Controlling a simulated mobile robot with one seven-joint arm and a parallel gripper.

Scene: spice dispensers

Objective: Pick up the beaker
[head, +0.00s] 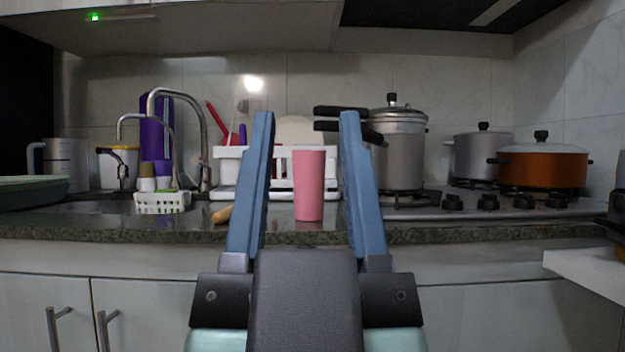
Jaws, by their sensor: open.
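A pink beaker (309,186) stands upright on the dark stone counter (330,234), near its front edge. My gripper (306,120) is open, with its two blue fingers pointing up and away from me. In the picture the beaker shows between the fingers, nearer the right one. No contact with either finger shows. How far the fingertips are from the beaker in depth cannot be told from this one view.
A white dish rack (226,165) stands behind the beaker. The sink taps (203,150) are at left; a pressure cooker (402,150) and an orange pot (541,168) stand on the stove at right.

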